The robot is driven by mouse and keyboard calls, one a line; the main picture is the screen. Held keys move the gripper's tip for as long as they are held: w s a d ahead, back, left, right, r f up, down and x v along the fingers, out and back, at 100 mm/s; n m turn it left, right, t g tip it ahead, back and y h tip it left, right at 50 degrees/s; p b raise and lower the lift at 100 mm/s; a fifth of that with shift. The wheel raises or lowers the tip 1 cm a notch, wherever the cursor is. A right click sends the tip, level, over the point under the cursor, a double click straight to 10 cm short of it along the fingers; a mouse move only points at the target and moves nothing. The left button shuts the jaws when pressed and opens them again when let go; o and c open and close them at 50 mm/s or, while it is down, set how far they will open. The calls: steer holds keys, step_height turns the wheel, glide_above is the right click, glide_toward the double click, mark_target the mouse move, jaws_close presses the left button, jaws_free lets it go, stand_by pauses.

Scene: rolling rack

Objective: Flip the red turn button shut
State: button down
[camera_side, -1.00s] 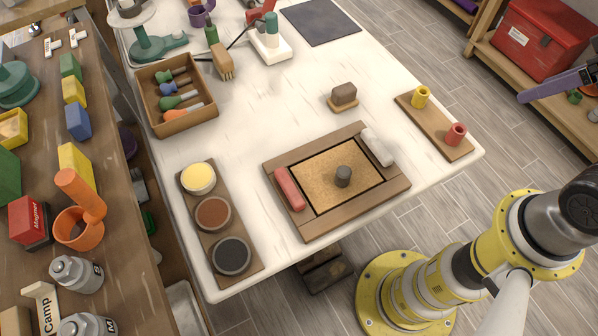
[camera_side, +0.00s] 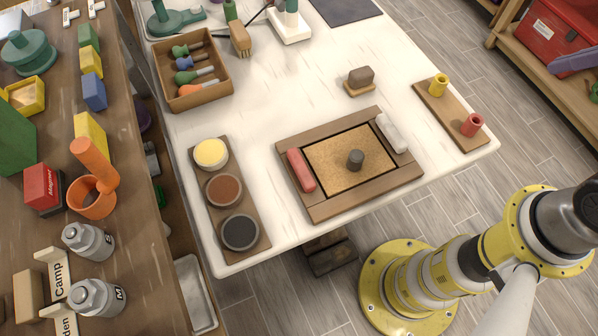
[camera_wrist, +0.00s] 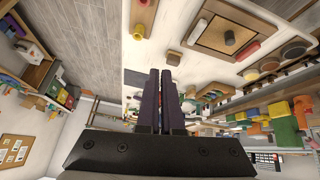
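The red turn button (camera_side: 301,170) is a rounded bar on the left side of a brown wooden frame (camera_side: 345,207). It lies lengthwise along that side, beside the cork panel (camera_side: 340,175), not across it. A white turn button (camera_side: 392,133) lies along the right side. A dark knob (camera_side: 355,160) stands on the panel. In the wrist view, the red button (camera_wrist: 248,50) is at upper right, near the knob (camera_wrist: 229,38). My gripper (camera_wrist: 162,72) has dark purple fingers almost together, with nothing visibly held. It is well away from the frame, and outside the side view.
A board with three round pots (camera_side: 225,188) stands left of the frame. A brush-like block (camera_side: 360,80) is behind it, and a board with yellow and red pegs (camera_side: 455,120) is at right. A tool box (camera_side: 191,75) is at back left. White table lies bare between them.

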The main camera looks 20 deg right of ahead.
steer(key=w+a+f+n+g+y, duration=0.15)
steer(key=w+a+n+y, duration=0.25)
steer(key=w+a+n, duration=1.1)
steer(key=s+a+f+g, duration=0.1)
steer(key=a+f+g, duration=0.1)
steer(key=a+f, duration=0.6)
steer(key=s+a+f+g, duration=0.2)
steer(key=a+f, duration=0.6)
steer(key=a, duration=0.5)
steer(key=shift+s+a+f+n+g+h, duration=0.2)
steer(key=shift+s+a+n+g+h, duration=0.15)
steer(key=shift+g, duration=0.2)
